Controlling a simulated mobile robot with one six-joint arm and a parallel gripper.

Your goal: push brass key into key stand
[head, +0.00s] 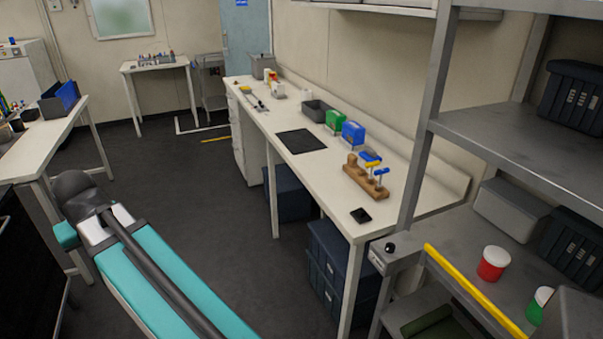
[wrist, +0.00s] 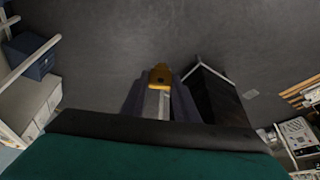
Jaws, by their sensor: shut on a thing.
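My gripper (wrist: 159,100) shows in the wrist view with dark fingers. It is shut on the brass key (wrist: 160,75), whose yellow-brown end sticks out past the fingers above a pale grey part. The floor lies behind it. The key stand appears to be the wooden block (head: 360,181) on the long white bench in the head view. It holds upright tools with blue and yellow handles; its openings are too small to make out. My gripper and the key are not visible in the head view, where only part of my arm shows at lower left.
The white bench (head: 330,190) carries a black mat (head: 300,141), a green box (head: 334,119), a blue box (head: 353,132) and a small dark item (head: 361,215). A grey shelf rack (head: 520,140) stands at right. Open floor lies left of the bench.

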